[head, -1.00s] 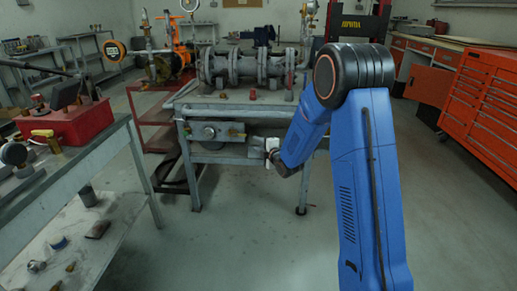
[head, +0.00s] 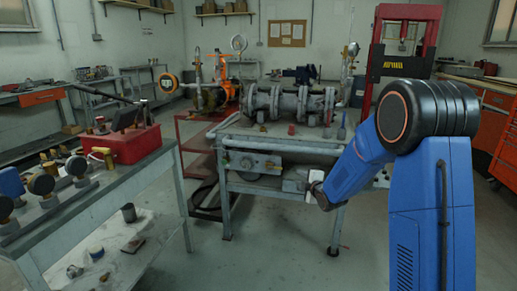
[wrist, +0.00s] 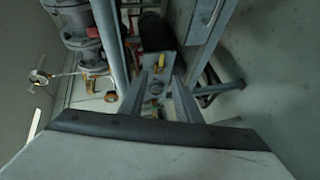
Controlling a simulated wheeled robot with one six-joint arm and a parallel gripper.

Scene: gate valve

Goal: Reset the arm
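My blue arm fills the right of the head view, its elbow high and its forearm sloping down to the left. My gripper (head: 316,190) is small there, at the front of the grey steel workbench (head: 268,143); I cannot tell whether it touches it. In the wrist view two grey fingers of my gripper (wrist: 159,100) stand apart with a gap between them and nothing held. A round knob shows in the gap, beyond the fingers. The grey flanged valve assembly (head: 290,103) lies on the workbench top.
A side table (head: 95,205) with a red box (head: 122,143) and several gauges stands at the left. Orange drawer cabinets (head: 502,150) stand at the right, and a red press frame (head: 405,60) at the back. The floor before the workbench is clear.

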